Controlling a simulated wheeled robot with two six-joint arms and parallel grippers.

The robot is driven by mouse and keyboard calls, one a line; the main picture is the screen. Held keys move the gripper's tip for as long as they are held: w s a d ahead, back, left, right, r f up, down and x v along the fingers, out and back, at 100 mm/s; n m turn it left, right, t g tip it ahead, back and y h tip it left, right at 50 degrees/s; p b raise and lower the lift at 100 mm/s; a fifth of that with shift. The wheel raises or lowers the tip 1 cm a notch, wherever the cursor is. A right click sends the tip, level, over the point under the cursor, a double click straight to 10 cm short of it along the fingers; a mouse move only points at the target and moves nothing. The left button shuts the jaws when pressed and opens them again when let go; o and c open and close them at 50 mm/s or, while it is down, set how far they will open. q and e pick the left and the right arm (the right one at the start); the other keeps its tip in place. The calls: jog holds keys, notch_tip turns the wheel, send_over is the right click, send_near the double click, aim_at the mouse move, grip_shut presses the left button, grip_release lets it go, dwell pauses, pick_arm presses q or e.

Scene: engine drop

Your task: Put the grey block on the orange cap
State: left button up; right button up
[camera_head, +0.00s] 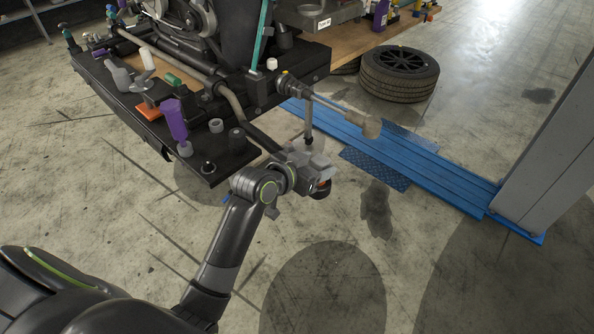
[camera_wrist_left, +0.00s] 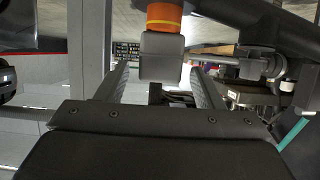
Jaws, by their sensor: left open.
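My left gripper (camera_head: 314,169) is beside the front corner of the black engine tray in the head view. In the left wrist view its fingers (camera_wrist_left: 160,72) are open, one on each side of the grey block (camera_wrist_left: 162,56), with a visible gap. The block's end meets the orange cap (camera_wrist_left: 165,18), which has a thin yellow band. A little of the orange cap (camera_head: 324,183) shows under the gripper in the head view, above a dark round part. The gripper hides most of the block there. My right gripper is not in view.
The black tray (camera_head: 222,165) holds a purple bottle (camera_head: 173,119) and several small parts. A mallet-like tool (camera_head: 362,124) juts out behind my gripper. A blue lift ramp (camera_head: 430,165), a grey post (camera_head: 550,140) and a tyre (camera_head: 399,76) are farther right. The front floor is clear.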

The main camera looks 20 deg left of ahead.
pick_arm(q)
jog(key=v, duration=0.8)
jog(key=a+f+n+g+y, duration=0.1)
jog(key=a+f+n, duration=0.15)
jog(key=f, duration=0.75)
jog(key=a+f+n+g+y, duration=0.1)
jog(key=a+f+g+y, duration=0.15)
jog(key=f, duration=0.65)
jog(key=s+a+f+g, duration=0.15)
jog(key=s+f, duration=0.25)
jog(key=f, duration=0.5)
jog(key=s+a+f+g, duration=0.15)
jog(key=s+f, duration=0.25)
jog(key=f, duration=0.4)
jog(key=s+f+g, duration=0.1)
jog(key=s+f, duration=0.5)
jog(key=s, duration=0.5)
jog(key=s+a+f+g+y, duration=0.1)
jog(key=s+f+g, duration=0.1)
jog(key=s+f, duration=0.5)
jog(key=s+a+f+n+g+y, duration=0.1)
jog(key=s+f, duration=0.6)
jog(key=s, duration=1)
jog(key=shift+g, duration=0.55)
